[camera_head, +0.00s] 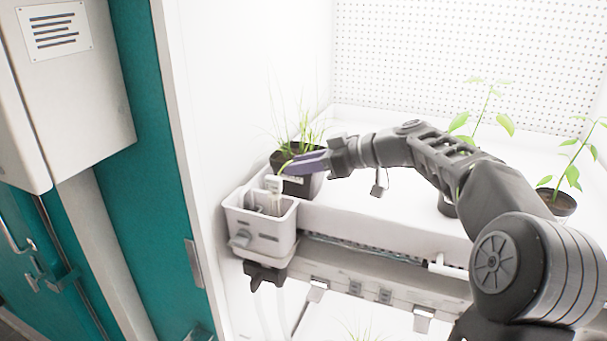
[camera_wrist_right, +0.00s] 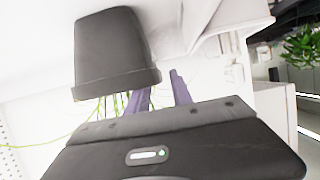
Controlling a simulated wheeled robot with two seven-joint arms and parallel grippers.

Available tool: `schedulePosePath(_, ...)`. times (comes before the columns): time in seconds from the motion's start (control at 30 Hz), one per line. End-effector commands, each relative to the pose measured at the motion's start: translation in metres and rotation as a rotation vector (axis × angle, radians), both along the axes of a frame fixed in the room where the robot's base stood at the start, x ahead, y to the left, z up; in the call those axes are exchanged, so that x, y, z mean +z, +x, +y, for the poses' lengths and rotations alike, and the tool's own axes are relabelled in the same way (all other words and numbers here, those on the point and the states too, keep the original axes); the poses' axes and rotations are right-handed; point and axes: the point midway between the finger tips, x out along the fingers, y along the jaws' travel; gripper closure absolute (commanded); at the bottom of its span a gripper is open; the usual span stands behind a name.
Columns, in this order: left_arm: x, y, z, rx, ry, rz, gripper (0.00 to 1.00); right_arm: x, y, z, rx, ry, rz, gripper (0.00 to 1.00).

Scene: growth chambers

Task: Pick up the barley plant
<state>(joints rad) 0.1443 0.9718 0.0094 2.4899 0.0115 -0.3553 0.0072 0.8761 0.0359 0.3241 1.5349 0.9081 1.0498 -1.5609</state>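The barley plant (camera_head: 305,130) has thin grassy green leaves and grows in a black pot (camera_head: 284,162) with a pale label. It stands at the left end of the white shelf in the head view. My right gripper (camera_head: 306,163) reaches it from the right, with a purple finger across the pot's upper front. In the wrist view the dark pot (camera_wrist_right: 112,45) appears upside down, close to the purple fingers (camera_wrist_right: 160,95), which show apart. The pot hides part of the fingers, and contact cannot be told. My left gripper is not in view.
A white caddy (camera_head: 262,225) hangs at the shelf's front left corner, just before the pot. Broad-leaved potted plants stand at the right, one in a dark pot (camera_head: 557,203). A white side wall (camera_head: 235,85) rises close left of the barley. The shelf's middle lies behind my arm.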

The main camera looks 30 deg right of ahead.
Motion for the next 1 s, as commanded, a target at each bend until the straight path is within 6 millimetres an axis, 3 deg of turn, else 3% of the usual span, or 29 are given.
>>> schedulePosePath(0.07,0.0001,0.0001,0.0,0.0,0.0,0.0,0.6,-0.0006,-0.0002,-0.0001,-0.001,0.0,0.001,0.72)
schedulePosePath(0.43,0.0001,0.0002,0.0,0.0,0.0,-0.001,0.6,-0.0001,-0.0012,0.0008,0.0,-0.001,0.001,1.0)
schedulePosePath(1.0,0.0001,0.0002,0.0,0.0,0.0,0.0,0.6,-0.0001,-0.0002,-0.0003,-0.002,-0.001,0.0,1.0)
